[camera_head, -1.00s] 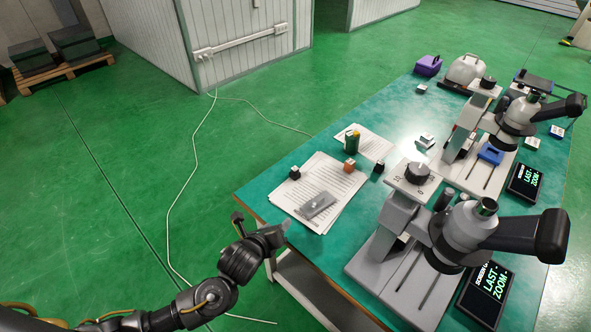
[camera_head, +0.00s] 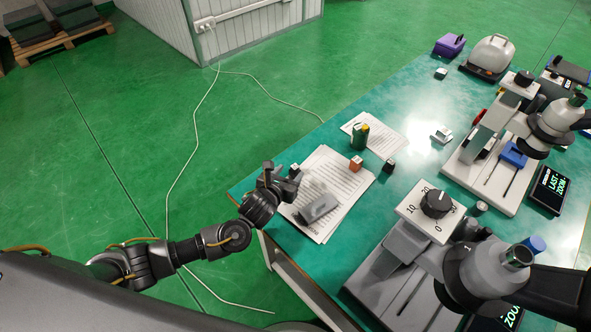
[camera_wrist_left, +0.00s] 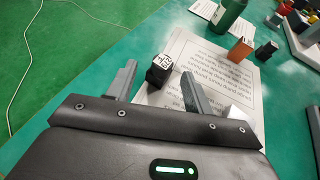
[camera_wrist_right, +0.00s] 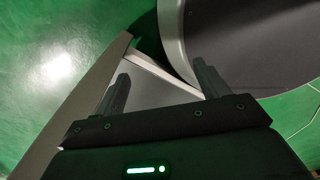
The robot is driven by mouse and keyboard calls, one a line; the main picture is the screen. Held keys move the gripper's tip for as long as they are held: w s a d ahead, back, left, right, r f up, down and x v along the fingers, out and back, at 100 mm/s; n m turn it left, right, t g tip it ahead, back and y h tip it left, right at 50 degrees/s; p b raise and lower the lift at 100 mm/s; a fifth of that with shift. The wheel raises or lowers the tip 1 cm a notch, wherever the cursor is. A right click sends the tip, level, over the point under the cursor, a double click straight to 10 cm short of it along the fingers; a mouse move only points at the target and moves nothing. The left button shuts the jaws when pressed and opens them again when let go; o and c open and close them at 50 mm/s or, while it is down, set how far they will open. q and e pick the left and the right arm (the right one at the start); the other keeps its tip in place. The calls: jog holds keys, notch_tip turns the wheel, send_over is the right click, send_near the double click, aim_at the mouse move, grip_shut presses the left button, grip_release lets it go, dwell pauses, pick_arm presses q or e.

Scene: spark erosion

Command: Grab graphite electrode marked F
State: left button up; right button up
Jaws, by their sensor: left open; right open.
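A small black block (camera_head: 295,169) with a white marked top stands at the left edge of the paper sheets. In the left wrist view the same block (camera_wrist_left: 158,74) lies between and just beyond the fingertips; its top print is too small to read surely. My left gripper (camera_head: 281,177) is open and close beside this block, partly in front of it. In its wrist view the left gripper (camera_wrist_left: 159,72) shows empty jaws. A second black block (camera_head: 388,166) stands right of the orange block (camera_head: 356,163). My right gripper (camera_wrist_right: 161,72) is open and empty, away from the blocks.
Paper sheets (camera_head: 340,185) lie on the green table (camera_head: 415,110), with a grey metal piece (camera_head: 317,208) on them. A green bottle-like object (camera_head: 359,135) stands behind. Microscopes (camera_head: 440,245) crowd the right side. The table's left edge is near my left arm.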

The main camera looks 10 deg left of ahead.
aim_at(297, 166)
pick_arm(q)
jog(key=shift+w+d+f, duration=0.15)
jog(key=shift+w+f, duration=0.1)
jog(key=shift+w, duration=0.4)
jog(key=shift+w+f, duration=0.15)
jog(key=shift+w, duration=0.25)
jog(key=x, duration=0.3)
jog(key=shift+w+d+f+p, duration=0.15)
jog(key=shift+d+f+p, duration=0.1)
jog(key=shift+p, duration=0.15)
jog(key=shift+w+d+f, duration=0.1)
jog(key=shift+w+f, duration=0.05)
jog(key=shift+w, duration=0.2)
pick_arm(e)
jog(key=shift+w+d+r, duration=0.1)
jog(key=shift+w+r, duration=0.15)
jog(key=shift+w, duration=0.25)
jog(key=shift+w+d+r, duration=0.1)
jog(key=shift+w+r, duration=0.1)
jog(key=shift+w, duration=0.3)
jog(key=shift+w, duration=0.1)
pick_arm(q)
jog(key=shift+c, duration=0.6)
jog(key=c, duration=0.8)
pick_arm(e)
jog(key=shift+w, duration=0.15)
